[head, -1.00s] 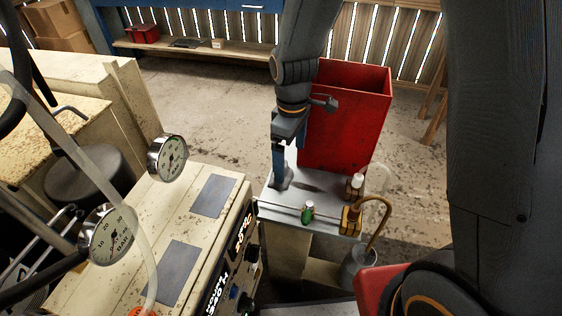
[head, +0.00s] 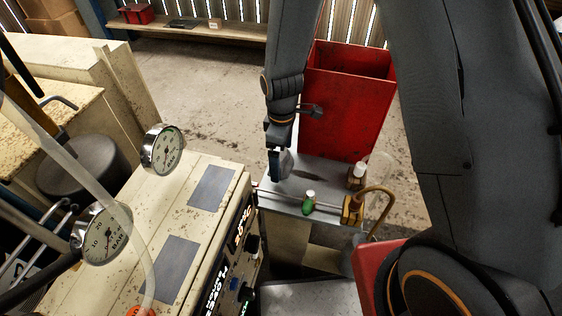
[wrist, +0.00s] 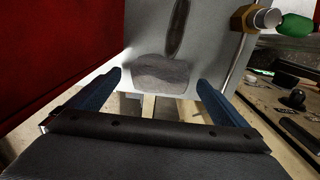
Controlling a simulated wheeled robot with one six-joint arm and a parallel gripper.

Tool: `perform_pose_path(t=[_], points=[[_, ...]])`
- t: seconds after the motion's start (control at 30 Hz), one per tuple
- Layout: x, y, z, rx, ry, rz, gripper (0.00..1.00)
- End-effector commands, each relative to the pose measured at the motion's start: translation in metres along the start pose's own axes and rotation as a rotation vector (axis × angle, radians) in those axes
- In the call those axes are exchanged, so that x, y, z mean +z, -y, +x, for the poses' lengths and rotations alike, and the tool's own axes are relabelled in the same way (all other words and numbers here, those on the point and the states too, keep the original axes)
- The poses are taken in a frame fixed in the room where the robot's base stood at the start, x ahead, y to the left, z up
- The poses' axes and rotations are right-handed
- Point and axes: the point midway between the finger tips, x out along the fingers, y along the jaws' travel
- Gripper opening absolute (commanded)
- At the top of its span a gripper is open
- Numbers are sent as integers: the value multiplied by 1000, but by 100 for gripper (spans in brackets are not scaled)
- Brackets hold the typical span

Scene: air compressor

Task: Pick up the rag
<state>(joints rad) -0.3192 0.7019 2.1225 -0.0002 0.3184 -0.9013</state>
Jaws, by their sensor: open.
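The rag appears to be a small grey folded pad (wrist: 160,74) lying on a grey metal tabletop (wrist: 206,42) near its edge. In the wrist view it lies ahead of and between my two blue fingers. My gripper (wrist: 160,84) is open, with nothing visibly held between the fingers. In the head view my gripper (head: 273,176) points down at the left end of the tabletop (head: 320,177). A grey patch of the rag (head: 287,166) shows beside the fingers, partly hidden by them. I cannot tell whether the fingers touch it.
A tall red bin (head: 345,110) stands close behind the tabletop. A brass fitting (head: 352,208) and a green-handled valve (head: 309,202) sit along its front edge. A cream machine with a gauge (head: 162,150) stands to the left. A dark elongated mark (wrist: 177,28) lies beyond the rag.

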Motion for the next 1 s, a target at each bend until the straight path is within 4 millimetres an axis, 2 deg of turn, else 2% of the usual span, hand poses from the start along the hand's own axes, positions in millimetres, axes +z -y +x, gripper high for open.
perform_pose_path(t=[0.3,0.37,0.57,1.0], points=[[-1,0,5,1,-1,-2,98],[-1,0,5,1,-1,-2,90],[-1,0,5,1,-1,-2,56],[-3,0,2,2,-2,-2,56]])
